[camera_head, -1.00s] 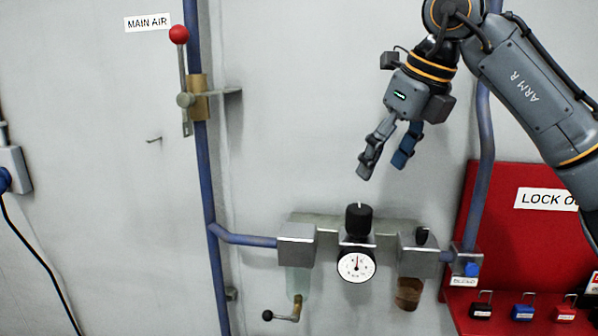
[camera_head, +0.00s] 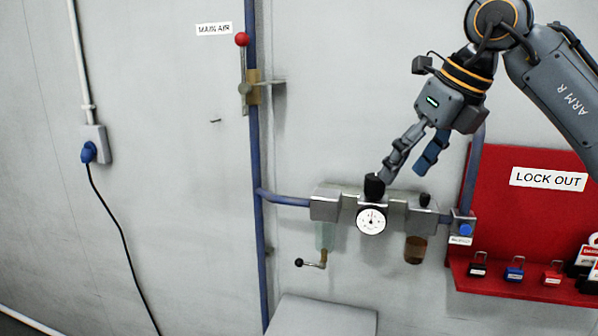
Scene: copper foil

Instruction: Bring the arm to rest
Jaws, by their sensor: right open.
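My right gripper (camera_head: 409,171) hangs from its arm at the upper right, pointing down and left. Its two fingers are apart with nothing between them. The fingertips are just above and right of the black regulator knob (camera_head: 374,187) in the picture; I cannot tell whether one touches it. My left gripper is not in view.
Below the knob is a round gauge (camera_head: 371,220). A blue pipe (camera_head: 254,160) carries a red-knobbed lever (camera_head: 242,40). A red lockout board (camera_head: 530,215) with padlocks is at right. A grey surface (camera_head: 318,318) shows at the bottom. The left wall is mostly bare.

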